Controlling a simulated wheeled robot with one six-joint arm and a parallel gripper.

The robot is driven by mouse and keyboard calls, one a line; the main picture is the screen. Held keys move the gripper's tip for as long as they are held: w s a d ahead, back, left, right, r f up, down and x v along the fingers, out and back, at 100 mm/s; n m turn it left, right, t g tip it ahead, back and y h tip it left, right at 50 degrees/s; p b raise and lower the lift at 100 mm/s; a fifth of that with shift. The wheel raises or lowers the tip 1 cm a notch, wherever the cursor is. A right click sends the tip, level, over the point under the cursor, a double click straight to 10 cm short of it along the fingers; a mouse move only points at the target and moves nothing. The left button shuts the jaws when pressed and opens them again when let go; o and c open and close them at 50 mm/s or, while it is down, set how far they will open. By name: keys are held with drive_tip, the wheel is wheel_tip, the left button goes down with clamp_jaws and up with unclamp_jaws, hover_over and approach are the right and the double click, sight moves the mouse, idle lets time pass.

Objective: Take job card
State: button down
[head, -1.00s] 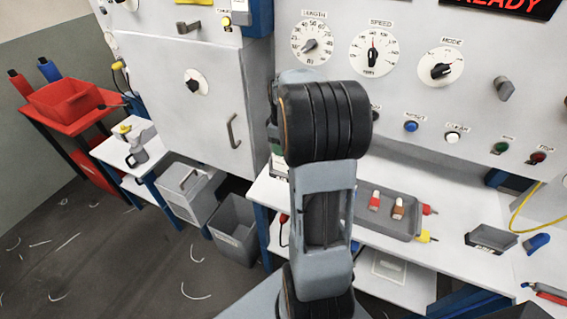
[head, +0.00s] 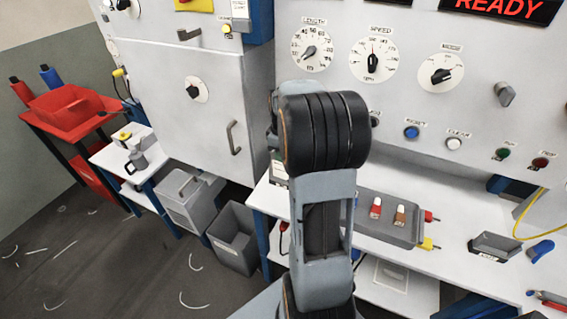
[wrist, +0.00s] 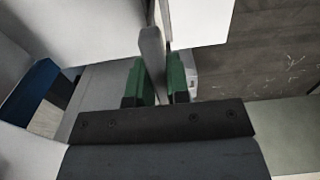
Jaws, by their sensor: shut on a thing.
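My gripper (wrist: 155,82) has two green finger pads, shut on a thin grey upright piece (wrist: 152,50) in the wrist view. A white flat sheet (wrist: 202,18) stands just beyond and to the right of the fingers; it looks like the job card, with the grey piece as its tab, but the join is unclear. In the head view my arm hides most of the gripper. A small white card-like patch (head: 279,172) shows at the arm's left side, above the bench edge; its print is too small to read.
A grey tray (head: 375,234) with red and brown pieces lies on the white bench (head: 455,240). A small labelled holder (head: 494,246) stands to its right. Grey bins (head: 234,240) and a red rack (head: 68,116) are at the left. The dial panel (head: 420,100) rises behind.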

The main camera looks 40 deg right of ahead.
drive_tip(key=shift+r, duration=0.25)
drive_tip(key=shift+r+p, duration=0.35)
drive_tip(key=shift+p, duration=0.15)
drive_tip(key=shift+r, duration=0.15)
wheel_tip(320, 180, up, 6)
drive_tip(key=p, duration=0.5)
drive_tip(key=shift+r, duration=0.15)
